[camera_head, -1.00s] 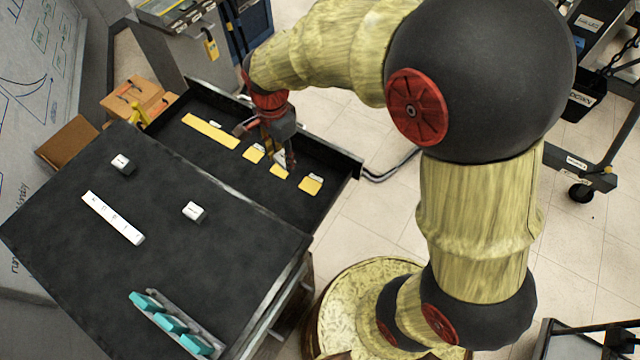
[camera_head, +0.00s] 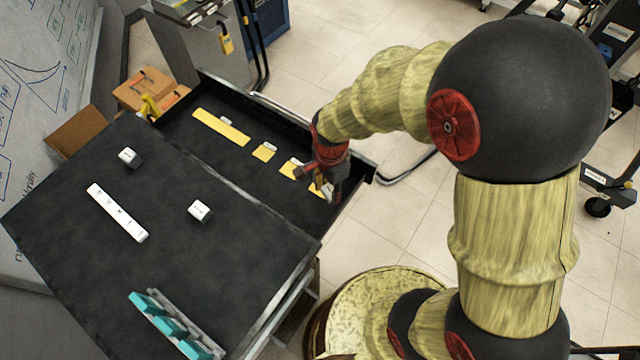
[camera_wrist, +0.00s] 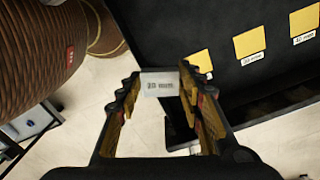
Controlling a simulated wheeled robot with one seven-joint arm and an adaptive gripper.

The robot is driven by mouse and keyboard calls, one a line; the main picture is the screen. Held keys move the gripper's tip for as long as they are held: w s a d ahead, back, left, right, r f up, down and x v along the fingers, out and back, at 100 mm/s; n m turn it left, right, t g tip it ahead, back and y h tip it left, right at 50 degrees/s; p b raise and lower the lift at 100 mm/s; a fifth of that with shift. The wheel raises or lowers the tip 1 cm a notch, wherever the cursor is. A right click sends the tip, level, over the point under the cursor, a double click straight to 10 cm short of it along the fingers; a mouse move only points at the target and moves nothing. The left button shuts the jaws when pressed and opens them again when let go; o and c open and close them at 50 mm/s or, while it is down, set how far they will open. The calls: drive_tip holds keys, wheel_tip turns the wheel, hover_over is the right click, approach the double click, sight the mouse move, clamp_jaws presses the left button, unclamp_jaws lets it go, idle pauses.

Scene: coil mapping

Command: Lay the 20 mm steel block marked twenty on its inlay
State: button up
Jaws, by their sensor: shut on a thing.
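My gripper (camera_wrist: 160,82) is shut on a small steel block (camera_wrist: 159,85) with a pale face; its blurred label seems to read 20 mm. In the head view my gripper (camera_head: 326,188) is over the right end of the open drawer, and the block cannot be made out there. Three square yellow inlays lie in the drawer: left (camera_head: 264,152), middle (camera_head: 289,170) and right (camera_head: 315,190). The right one is partly hidden by my gripper. In the wrist view the nearest inlay (camera_wrist: 203,60) is partly behind a finger; another inlay (camera_wrist: 249,42) has a label seeming to read 20 mm.
A long yellow inlay (camera_head: 221,127) lies at the drawer's left. The dark worktop (camera_head: 70,210) carries two white-topped blocks (camera_head: 130,157) (camera_head: 200,210), a white strip (camera_head: 117,212) and a rack with teal pieces (camera_head: 170,325). The drawer's raised rim (camera_head: 355,190) is close to my gripper.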

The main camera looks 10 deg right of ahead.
drive_tip(key=w+f, duration=0.2)
drive_tip(key=w+a+f, duration=0.1)
drive_tip(key=w+f, duration=0.1)
drive_tip(key=w, duration=0.1)
drive_tip(key=w+f+b, duration=0.1)
drive_tip(key=w+f, duration=0.1)
drive_tip(key=f, duration=0.1)
drive_tip(key=shift+w+a+f, duration=0.1)
drive_tip(key=shift+w+a, duration=0.05)
drive_tip(key=shift+w, duration=0.2)
drive_tip(key=shift+w+f+b, duration=0.1)
drive_tip(key=shift+f+b, duration=0.25)
drive_tip(key=shift+f, duration=1.25)
drive_tip(key=shift+f, duration=0.1)
drive_tip(key=o, duration=1.2)
wheel_tip(320, 180, up, 12)
drive_tip(key=p, duration=0.1)
drive_tip(key=shift+r+p, duration=0.2)
drive_tip(key=shift+p, duration=0.15)
